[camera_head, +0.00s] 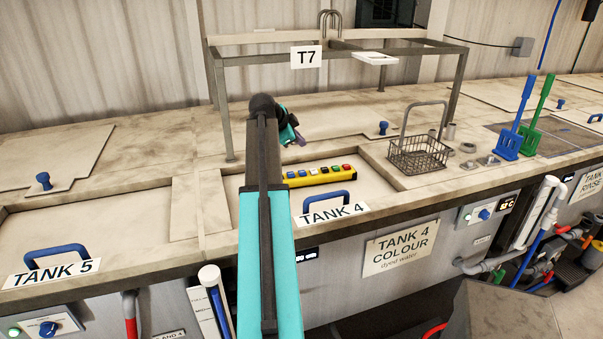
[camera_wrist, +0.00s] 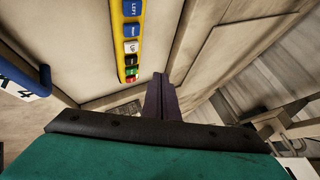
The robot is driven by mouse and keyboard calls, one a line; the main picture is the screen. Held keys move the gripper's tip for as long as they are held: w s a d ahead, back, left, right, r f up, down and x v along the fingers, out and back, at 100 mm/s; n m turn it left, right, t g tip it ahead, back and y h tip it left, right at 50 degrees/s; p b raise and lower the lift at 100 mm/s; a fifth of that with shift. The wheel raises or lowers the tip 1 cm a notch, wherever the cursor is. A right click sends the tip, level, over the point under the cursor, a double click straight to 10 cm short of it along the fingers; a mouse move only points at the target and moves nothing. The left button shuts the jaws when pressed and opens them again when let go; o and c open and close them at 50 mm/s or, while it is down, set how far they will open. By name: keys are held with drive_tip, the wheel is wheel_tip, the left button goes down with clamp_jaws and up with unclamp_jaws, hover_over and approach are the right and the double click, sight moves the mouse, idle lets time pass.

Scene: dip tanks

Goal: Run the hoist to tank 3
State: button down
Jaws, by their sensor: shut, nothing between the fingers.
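A yellow control pendant (camera_head: 322,176) with a row of coloured buttons lies on the tank 4 lid. It also shows in the wrist view (camera_wrist: 130,40), where a blue button reads LEFT. My gripper (camera_head: 293,137) is above and behind the pendant, apart from it. Its dark fingers (camera_wrist: 161,97) are shut and empty in the wrist view. No tank 3 label is legible.
A wire basket (camera_head: 418,153) with an upright handle stands right of the pendant. Blue (camera_head: 511,140) and green (camera_head: 533,135) paddles stand beyond it. Blue lid handles stick up at tank 4 (camera_head: 327,196) and tank 5 (camera_head: 55,252). The bench at left is mostly clear.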

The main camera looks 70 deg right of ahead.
drive_tip(key=shift+f, duration=0.15)
drive_tip(key=b, duration=0.3)
hover_over(300, 173)
drive_tip(key=shift+s+a+f, duration=0.1)
drive_tip(key=shift+f, duration=3.55)
drive_tip(key=shift+f+b, duration=0.4)
drive_tip(key=shift+f, duration=0.25)
